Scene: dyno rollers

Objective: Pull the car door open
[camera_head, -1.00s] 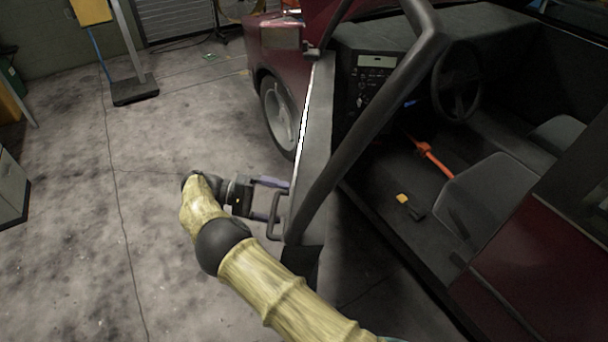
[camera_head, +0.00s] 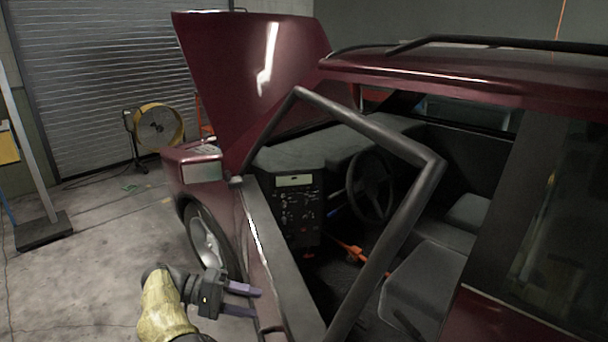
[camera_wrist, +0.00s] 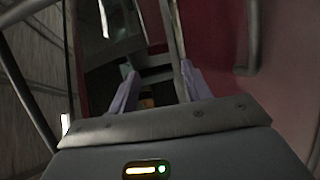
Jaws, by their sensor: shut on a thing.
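The dark red car's front door (camera_head: 258,250) stands ajar, swung out from the body with a gap to the cabin. Its black window frame (camera_head: 392,240) rises above it. My gripper (camera_head: 250,300) is at the outer side of the door, with purple fingers reaching to it.
The hood (camera_head: 250,80) is raised. A seat (camera_head: 440,285) and steering wheel (camera_head: 372,187) show in the cabin. A yellow fan (camera_head: 158,127) and a stand (camera_head: 43,230) are at the back left.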

